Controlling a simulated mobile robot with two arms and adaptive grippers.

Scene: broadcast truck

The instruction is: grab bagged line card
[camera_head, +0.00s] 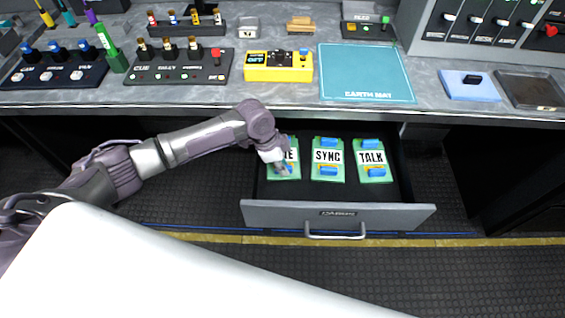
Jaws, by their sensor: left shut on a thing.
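An open drawer (345,214) under the counter holds three green cards with white labels and blue parts. The leftmost card (287,172) has a label partly hidden by my gripper; its visible end looks like "NE". The middle card reads SYNC (327,173) and the right one reads TALK (374,174). My left gripper (280,166) reaches in from the left, over the leftmost card, and is shut on it. The card still appears to be down in the drawer. I cannot make out a bag around it. My right gripper is not in view.
The counter above holds a yellow device (278,73), a teal EARTH MAT (366,80), a CUE switch panel (180,72) and a blue pad (467,88). The drawer front with its handle (335,235) sticks out over the dark floor. Free room lies right of the TALK card.

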